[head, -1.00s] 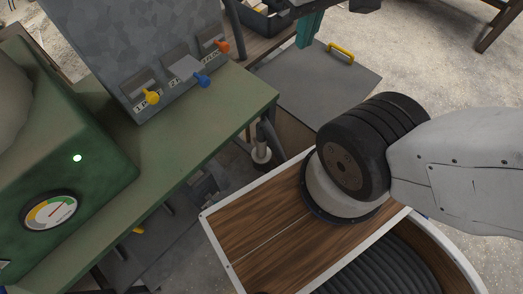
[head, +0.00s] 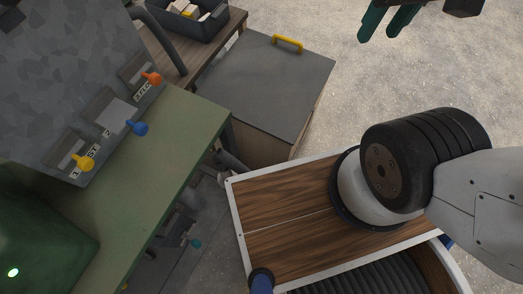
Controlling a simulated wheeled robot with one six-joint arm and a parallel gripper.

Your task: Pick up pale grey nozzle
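I cannot pick out the pale grey nozzle with certainty. A small pale piece (head: 222,179) shows at the right edge of the green bench, near a grey hose, mostly hidden. My gripper (head: 388,32) is at the top of the head view, cut off by the frame edge. Its two teal fingers are apart with nothing visible between them. It hangs over the pale floor, right of the lidded box and well away from the small pale piece.
A green bench (head: 165,150) carries a grey panel (head: 60,80) with yellow, blue and orange levers. A grey-lidded box (head: 262,85) with a yellow handle stands behind. A dark bin (head: 188,24) sits on a wooden table. My wood-topped base and arm fill the lower right.

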